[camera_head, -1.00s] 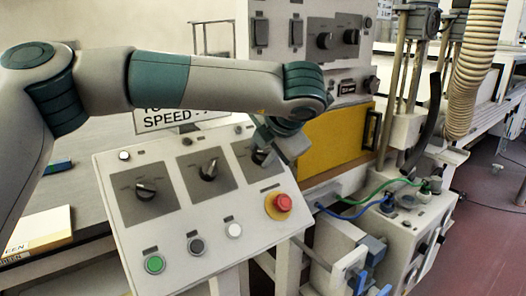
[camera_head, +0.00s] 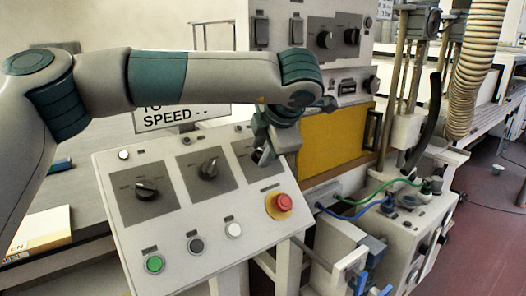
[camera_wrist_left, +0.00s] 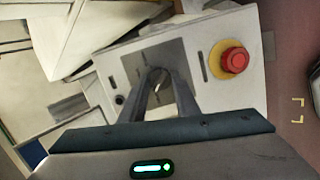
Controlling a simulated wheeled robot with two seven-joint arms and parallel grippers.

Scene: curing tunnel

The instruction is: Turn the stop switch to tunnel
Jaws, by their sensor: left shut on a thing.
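A sloped white control panel (camera_head: 187,222) carries three black rotary switches on grey plates: a left one (camera_head: 146,189), a middle one (camera_head: 209,169) and a right one. My left gripper (camera_head: 264,157) is at the right switch and largely covers it in the head view. In the left wrist view the two fingers (camera_wrist_left: 160,88) close on the knob over the grey plate (camera_wrist_left: 146,62). The knob's pointer and the labels are too hidden to read. My right gripper is not in view.
A red mushroom button (camera_head: 283,202) on a yellow ring lies just below the right switch; it also shows in the left wrist view (camera_wrist_left: 234,60). Green (camera_head: 155,264), grey and white push buttons line the front. A yellow door (camera_head: 335,140) stands behind.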

